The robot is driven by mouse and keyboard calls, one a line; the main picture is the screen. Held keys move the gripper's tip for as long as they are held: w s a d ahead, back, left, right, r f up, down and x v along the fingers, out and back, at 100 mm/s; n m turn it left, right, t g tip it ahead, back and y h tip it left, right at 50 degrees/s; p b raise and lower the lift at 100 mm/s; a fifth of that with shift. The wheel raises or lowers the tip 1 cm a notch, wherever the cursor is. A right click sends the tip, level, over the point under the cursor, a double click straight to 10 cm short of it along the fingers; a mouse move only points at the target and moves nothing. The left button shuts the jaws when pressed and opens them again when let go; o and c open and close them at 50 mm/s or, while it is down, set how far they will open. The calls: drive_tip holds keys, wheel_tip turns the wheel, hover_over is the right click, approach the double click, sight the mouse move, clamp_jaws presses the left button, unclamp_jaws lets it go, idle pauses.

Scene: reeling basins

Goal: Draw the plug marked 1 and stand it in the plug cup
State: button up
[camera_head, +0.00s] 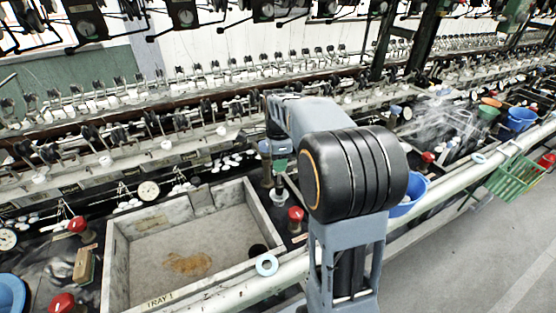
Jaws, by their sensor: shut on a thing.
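My gripper (279,178) points down just beyond the right rim of the stone tray marked TRAY 1 (115,265). It is shut on a small pale plug-like piece (278,198), whose flared lower end shows beneath the jaws. I cannot read a number on it, and cannot tell whether its lower end touches anything. A dark round opening or cup (258,250) shows at the tray's right front corner. I cannot tell whether it is the plug cup.
Red knobs stand close by at the right (296,214) and at the left (77,225). A pale blue ring (267,265) lies on the front rail. A blue basin (408,196) is partly behind my arm.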

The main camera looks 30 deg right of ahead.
drive_tip(key=shift+f, duration=0.15)
drive_tip(key=shift+f+b, duration=0.5)
drive_tip(key=shift+f, duration=0.5)
idle(0.5)
drive_tip(key=shift+f+b, duration=0.35)
drive_tip(key=shift+b, duration=0.05)
drive_tip(key=shift+f+b, duration=0.45)
drive_tip(key=shift+f, duration=0.3)
idle(0.7)
drive_tip(key=o, duration=0.9)
wheel_tip(320, 180, up, 14)
drive_tip(key=shift+f+p, duration=0.1)
drive_tip(key=shift+p, duration=0.65)
